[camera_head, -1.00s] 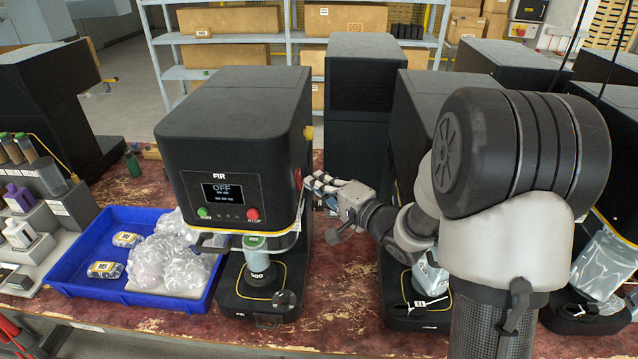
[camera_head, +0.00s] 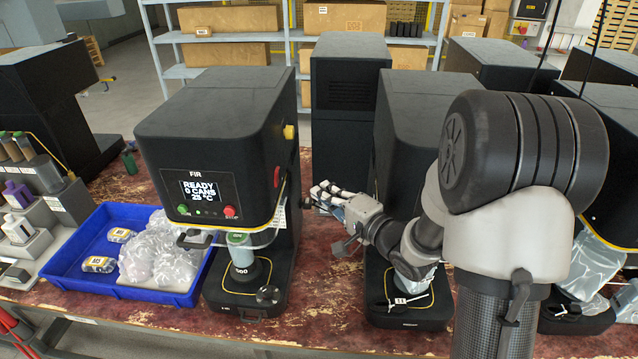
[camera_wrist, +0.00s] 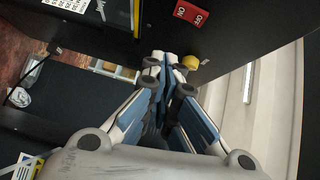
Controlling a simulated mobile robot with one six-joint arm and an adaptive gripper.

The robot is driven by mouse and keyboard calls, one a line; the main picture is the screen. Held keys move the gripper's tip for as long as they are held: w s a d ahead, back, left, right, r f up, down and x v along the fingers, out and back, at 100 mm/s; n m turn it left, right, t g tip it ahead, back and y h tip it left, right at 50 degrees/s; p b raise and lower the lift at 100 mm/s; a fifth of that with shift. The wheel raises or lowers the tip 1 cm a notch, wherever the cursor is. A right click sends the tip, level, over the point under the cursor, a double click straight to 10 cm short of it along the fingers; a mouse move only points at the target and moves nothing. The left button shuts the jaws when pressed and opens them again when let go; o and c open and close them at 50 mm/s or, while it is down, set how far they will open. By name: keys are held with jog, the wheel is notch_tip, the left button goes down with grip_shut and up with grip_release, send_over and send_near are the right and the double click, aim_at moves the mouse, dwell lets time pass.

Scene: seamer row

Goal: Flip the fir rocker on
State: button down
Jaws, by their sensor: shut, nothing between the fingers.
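The fir machine (camera_head: 215,120) is a black seamer with the label FIR. Its screen (camera_head: 205,191) is lit and reads READY, 0 CANS, 25 °C. The red rocker (camera_head: 277,176) sits on the machine's right side, below a yellow knob (camera_head: 289,132). In the wrist view the rocker (camera_wrist: 191,12) shows at the top with ON and OFF marks. My gripper (camera_head: 318,190) is shut and empty, to the right of the machine's side and apart from the rocker. In the wrist view its closed blue-padded fingers (camera_wrist: 166,65) point toward the machine's side.
A blue tray (camera_head: 62,262) with bagged parts stands left of the machine. Another black seamer (camera_head: 415,120) stands close on the right, beside my arm. A tall black cabinet (camera_head: 345,85) stands behind. The gap between the seamers is narrow.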

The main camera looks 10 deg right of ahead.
jog(key=s, duration=0.1)
jog(key=s+d, duration=0.1)
jog(key=s, duration=0.3)
jog(key=shift+s+d+f+p, duration=0.15)
jog(key=shift+d+f+p, duration=0.1)
jog(key=shift+f+p, duration=0.1)
jog(key=shift+d, duration=0.1)
